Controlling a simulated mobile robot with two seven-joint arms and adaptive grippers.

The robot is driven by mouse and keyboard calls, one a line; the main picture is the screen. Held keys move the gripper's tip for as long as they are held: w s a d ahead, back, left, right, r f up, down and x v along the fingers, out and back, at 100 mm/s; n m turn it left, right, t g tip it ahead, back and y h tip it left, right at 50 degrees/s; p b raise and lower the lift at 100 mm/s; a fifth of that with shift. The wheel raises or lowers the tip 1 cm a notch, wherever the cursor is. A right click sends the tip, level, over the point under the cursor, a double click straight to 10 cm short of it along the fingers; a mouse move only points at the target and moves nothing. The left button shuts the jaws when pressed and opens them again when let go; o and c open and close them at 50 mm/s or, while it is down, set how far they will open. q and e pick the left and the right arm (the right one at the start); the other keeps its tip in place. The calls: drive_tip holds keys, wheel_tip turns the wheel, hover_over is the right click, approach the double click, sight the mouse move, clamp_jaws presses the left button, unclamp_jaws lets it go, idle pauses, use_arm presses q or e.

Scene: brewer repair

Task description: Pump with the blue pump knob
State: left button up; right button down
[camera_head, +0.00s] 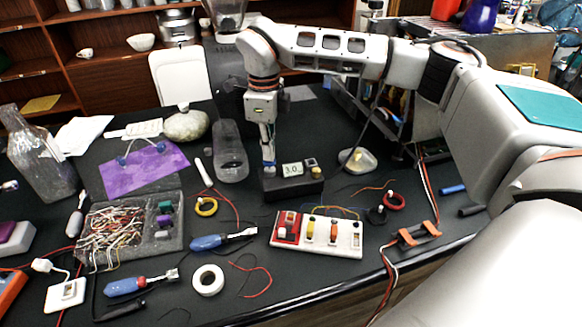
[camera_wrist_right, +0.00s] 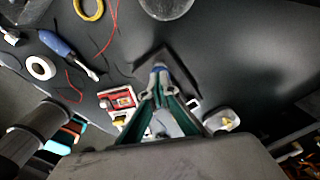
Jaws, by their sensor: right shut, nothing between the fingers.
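The black pump box (camera_head: 293,187) stands on the dark table and carries a small display reading 3.0 (camera_head: 292,169). The blue pump knob (camera_head: 268,165) is at the left end of the box, mostly hidden under my right gripper (camera_head: 268,158). The gripper points straight down with its fingers shut, its tips at or just above the knob; I cannot tell whether they touch. In the right wrist view, the shut fingertips (camera_wrist_right: 159,88) meet in front of a blue spot, the knob (camera_wrist_right: 160,66), over the dark box (camera_wrist_right: 146,70). My left gripper is not in view.
A clear jar (camera_head: 230,152) stands close to the left of the pump box. A red and white switch board (camera_head: 318,234) lies in front of it. Blue-handled screwdrivers (camera_head: 208,242), a white tape roll (camera_head: 208,280) and loose wires clutter the front. A pale-topped device (camera_head: 357,160) sits to the right.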

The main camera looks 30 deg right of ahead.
drive_tip(key=shift+r+p, duration=0.45)
drive_tip(key=shift+r, duration=1.5)
drive_tip(key=shift+f+b, duration=1.15)
drive_tip(key=shift+f, duration=1.55)
drive_tip(key=shift+r+p, duration=1.2)
drive_tip(key=shift+r, duration=1.45)
